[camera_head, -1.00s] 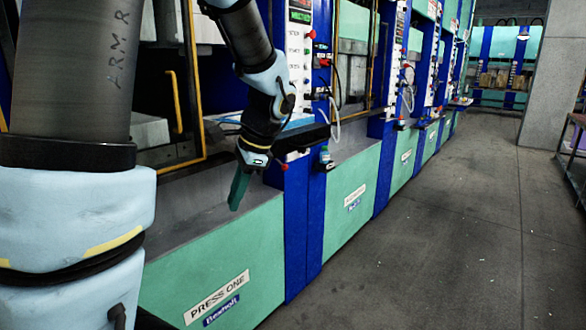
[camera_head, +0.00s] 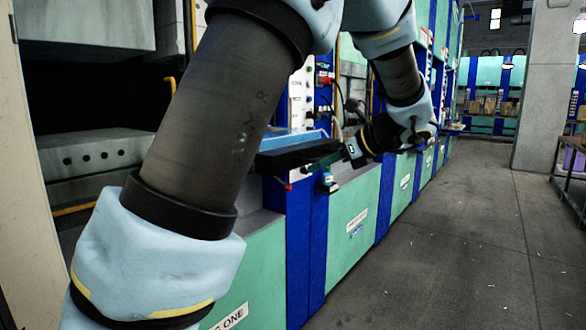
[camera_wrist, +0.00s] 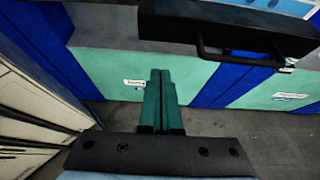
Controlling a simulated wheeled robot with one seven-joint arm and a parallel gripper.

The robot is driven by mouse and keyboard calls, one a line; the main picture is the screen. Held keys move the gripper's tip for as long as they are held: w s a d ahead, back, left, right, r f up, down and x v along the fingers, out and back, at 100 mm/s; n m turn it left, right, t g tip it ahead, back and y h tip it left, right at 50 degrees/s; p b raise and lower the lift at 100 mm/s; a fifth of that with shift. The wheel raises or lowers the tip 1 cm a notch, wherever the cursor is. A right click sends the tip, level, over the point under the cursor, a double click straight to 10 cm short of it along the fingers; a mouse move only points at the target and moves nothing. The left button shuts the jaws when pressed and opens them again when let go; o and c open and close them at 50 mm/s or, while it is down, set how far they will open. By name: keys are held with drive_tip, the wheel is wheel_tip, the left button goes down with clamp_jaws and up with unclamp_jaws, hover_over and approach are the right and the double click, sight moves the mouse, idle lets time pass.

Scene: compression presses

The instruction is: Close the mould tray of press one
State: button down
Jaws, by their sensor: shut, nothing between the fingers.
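The mould tray's black front (camera_head: 290,158) stands out from the press's front, with a light blue part (camera_head: 290,140) behind it. In the wrist view, the black front (camera_wrist: 250,38) crosses the top right and carries a black bar handle (camera_wrist: 235,57). My gripper (camera_wrist: 160,72) has its green fingers together and empty, below and left of the handle and apart from it in the picture. My arm hides part of press one (camera_head: 255,275).
A blue column (camera_head: 305,240) and more green press fronts (camera_head: 350,215) run off to the right. A cream panel (camera_head: 25,150) stands at the left.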

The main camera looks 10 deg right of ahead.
drive_tip(key=x, duration=0.2)
drive_tip(key=r+p+x, duration=0.1)
drive_tip(key=x, duration=0.2)
drive_tip(key=p+x, duration=0.1)
drive_tip(key=x, duration=0.2)
drive_tip(key=shift+w+a+r, duration=0.35)
drive_tip(key=shift+a, duration=0.1)
